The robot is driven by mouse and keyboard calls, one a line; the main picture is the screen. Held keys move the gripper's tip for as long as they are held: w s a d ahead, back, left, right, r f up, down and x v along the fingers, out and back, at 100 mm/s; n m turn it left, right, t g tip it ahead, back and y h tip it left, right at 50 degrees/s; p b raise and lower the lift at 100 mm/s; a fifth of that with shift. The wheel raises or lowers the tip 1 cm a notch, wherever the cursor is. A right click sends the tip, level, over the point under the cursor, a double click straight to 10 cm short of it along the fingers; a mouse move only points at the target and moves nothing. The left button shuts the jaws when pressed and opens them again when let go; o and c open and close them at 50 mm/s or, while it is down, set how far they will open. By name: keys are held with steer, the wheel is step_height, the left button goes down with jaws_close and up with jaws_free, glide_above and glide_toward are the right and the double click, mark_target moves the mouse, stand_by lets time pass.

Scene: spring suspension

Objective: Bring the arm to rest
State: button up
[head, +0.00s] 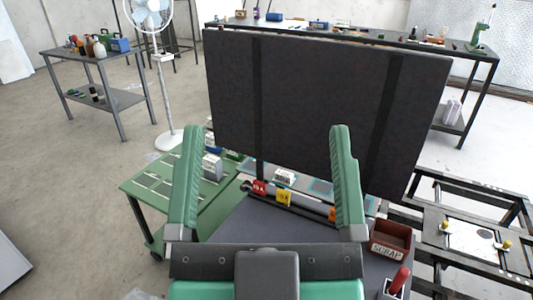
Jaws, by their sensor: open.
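My gripper (267,128) is seen from behind, its two long green fingers spread wide apart. It is open, and nothing shows held between the fingers. Beyond and below the gap lies a bar with a red tag (260,187), a yellow tag (284,198) and an orange tag on it. The gripper base hides part of the dark worktop (235,222) in front of the bar.
A large dark panel (300,100) stands upright behind the bar. A green table (150,186) is at left, and a red SCRAP bin (391,238) and metal frame (480,200) at right. A fan (150,15), shelf cart (88,55) and long bench (465,53) stand farther back. Open floor lies left.

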step_height(320, 180, up, 44)
steer(key=p, duration=4.4)
steer(key=shift+a+y, duration=0.3)
steer(key=shift+y, duration=0.1)
steer(key=shift+r, duration=0.1)
